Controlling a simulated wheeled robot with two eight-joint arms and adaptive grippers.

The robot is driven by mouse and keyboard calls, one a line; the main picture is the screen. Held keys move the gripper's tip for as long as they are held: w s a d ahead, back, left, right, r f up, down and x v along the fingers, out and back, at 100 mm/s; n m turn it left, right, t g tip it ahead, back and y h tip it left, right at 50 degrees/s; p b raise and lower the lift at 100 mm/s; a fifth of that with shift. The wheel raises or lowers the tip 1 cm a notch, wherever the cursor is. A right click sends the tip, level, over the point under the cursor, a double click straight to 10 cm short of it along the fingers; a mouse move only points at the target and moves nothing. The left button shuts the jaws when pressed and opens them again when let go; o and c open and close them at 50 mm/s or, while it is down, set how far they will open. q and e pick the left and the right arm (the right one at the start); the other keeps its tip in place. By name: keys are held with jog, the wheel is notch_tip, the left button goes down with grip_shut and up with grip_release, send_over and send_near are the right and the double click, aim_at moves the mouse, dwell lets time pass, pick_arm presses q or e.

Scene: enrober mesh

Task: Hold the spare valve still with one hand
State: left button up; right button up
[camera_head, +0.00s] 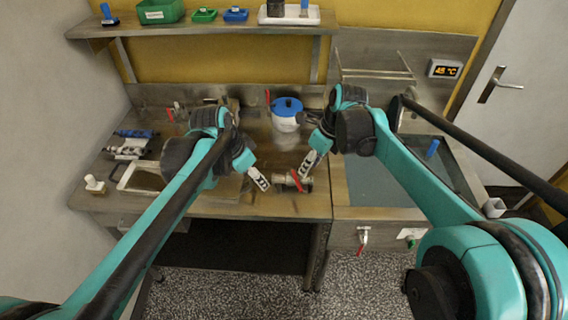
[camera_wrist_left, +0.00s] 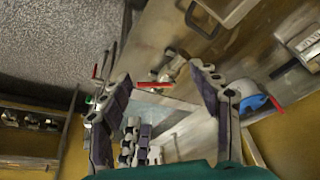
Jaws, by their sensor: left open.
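The spare valve (camera_head: 282,178), a small metal fitting with a red lever (camera_head: 297,181), lies on the steel worktop near its front edge. In the left wrist view the valve (camera_wrist_left: 172,66) and its red lever show beyond the fingers. My left gripper (camera_head: 260,180) is just left of the valve, open and apart from it. Its two fingers spread wide in the left wrist view (camera_wrist_left: 160,85). My right gripper (camera_head: 309,168) is close to the valve's right end, above it. I cannot tell whether it touches the valve or how its jaws stand.
A white pot with a blue lid (camera_head: 287,106) stands behind the valve. A pale tray (camera_head: 124,184) and tools lie at the left. A basin (camera_head: 372,190) with a blue object (camera_head: 432,149) is at the right. A shelf (camera_head: 200,27) with bins hangs above.

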pick_arm(q)
jog(key=w+d+f+m+g+h, duration=0.1)
jog(key=w+d+f+m+g, duration=0.2)
jog(key=w, duration=0.4)
jog(key=m+h, duration=0.1)
jog(key=m, duration=0.4)
send_over(290, 174)
jog(key=a, duration=0.3)
jog(key=f, duration=0.3)
jog(key=s+f, duration=0.1)
jog(key=f, duration=0.1)
jog(key=shift+d+f, duration=0.1)
jog(key=shift+d, duration=0.1)
jog(key=shift+w+d+f, duration=0.15)
jog(key=shift+w+f, duration=0.1)
jog(key=shift+f, duration=0.05)
jog(key=shift+w+d+f+m, duration=0.1)
jog(key=shift+d+f+m, duration=0.25)
jog(key=shift+f, duration=0.25)
jog(key=x, duration=0.6)
jog(key=shift+d+f, duration=0.15)
jog(key=shift+f, duration=0.2)
grip_shut()
